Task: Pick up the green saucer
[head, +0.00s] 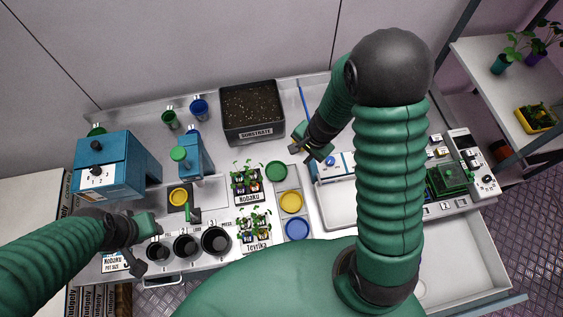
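The green saucer (276,170) lies flat at the back of a short column of saucers near the middle of the bench. The yellow saucer (291,202) and the blue saucer (297,229) lie in front of it. My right gripper (309,154) is just right of and slightly behind the green saucer, apart from it. Its fingers look spread, with nothing between them. My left gripper (147,243) is at the left front, near the black pots; its finger opening is hard to make out.
A black substrate box (252,133) stands behind the saucers. Seedling trays labelled Nobaku (249,198) and Tevrika (257,247) stand left of them. Black pots (215,240) line the front left. A blue dispenser (118,165) stands at left, a white device (334,166) right of the saucers.

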